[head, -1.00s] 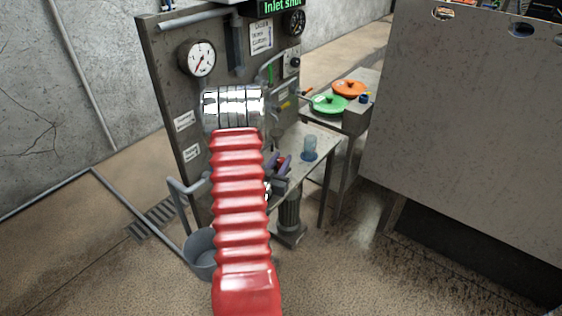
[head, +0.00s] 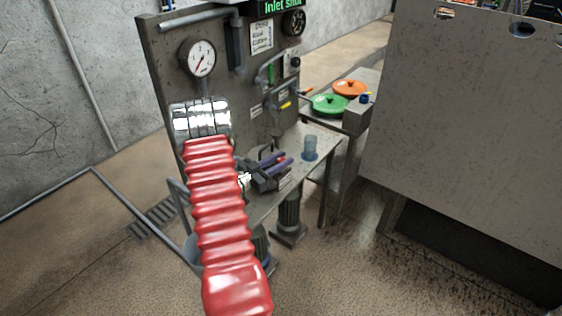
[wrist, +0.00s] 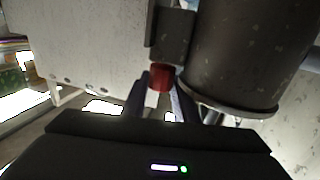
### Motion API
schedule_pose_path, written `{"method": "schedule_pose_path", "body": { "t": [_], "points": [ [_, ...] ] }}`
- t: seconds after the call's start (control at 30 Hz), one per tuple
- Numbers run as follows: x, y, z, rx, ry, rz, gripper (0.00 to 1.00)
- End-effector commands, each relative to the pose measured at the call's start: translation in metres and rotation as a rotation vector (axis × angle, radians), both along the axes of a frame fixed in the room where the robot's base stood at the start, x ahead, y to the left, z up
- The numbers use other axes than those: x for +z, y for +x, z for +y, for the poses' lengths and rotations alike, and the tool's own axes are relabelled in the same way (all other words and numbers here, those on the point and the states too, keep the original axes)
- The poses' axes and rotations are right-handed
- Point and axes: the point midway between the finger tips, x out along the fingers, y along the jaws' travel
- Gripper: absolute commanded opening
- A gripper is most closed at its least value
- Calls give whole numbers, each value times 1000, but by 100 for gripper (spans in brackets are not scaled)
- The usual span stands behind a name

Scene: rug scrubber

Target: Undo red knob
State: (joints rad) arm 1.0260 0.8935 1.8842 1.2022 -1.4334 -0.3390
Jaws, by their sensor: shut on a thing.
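The red knob (wrist: 161,77) shows in the wrist view between the fingertips of my gripper (wrist: 162,92). It sits just under a dark square block, beside a large dark cylinder (wrist: 248,55). The gripper is shut on the knob. In the head view my gripper (head: 277,164), with purple-blue fingers, is over the small metal bench (head: 312,170) in front of the panel. A bit of red shows between its fingers there. My red arm hides part of the panel and the bench's left end.
The grey panel (head: 168,62) carries a round gauge (head: 199,58), pipes and a green "Inlet shut" sign (head: 282,5). A bluish cup (head: 310,147) stands on the bench. Green (head: 329,104) and orange (head: 350,88) discs lie behind it. A big grey cabinet (head: 470,110) stands right.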

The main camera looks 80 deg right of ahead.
Motion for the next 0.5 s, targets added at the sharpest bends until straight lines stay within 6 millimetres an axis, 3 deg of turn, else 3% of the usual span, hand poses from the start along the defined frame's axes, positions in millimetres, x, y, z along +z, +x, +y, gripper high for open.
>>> {"method": "schedule_pose_path", "body": {
  "t": [0.5],
  "points": [
    [2, 4, -3, -109, -5, -3, 4]
  ]
}}
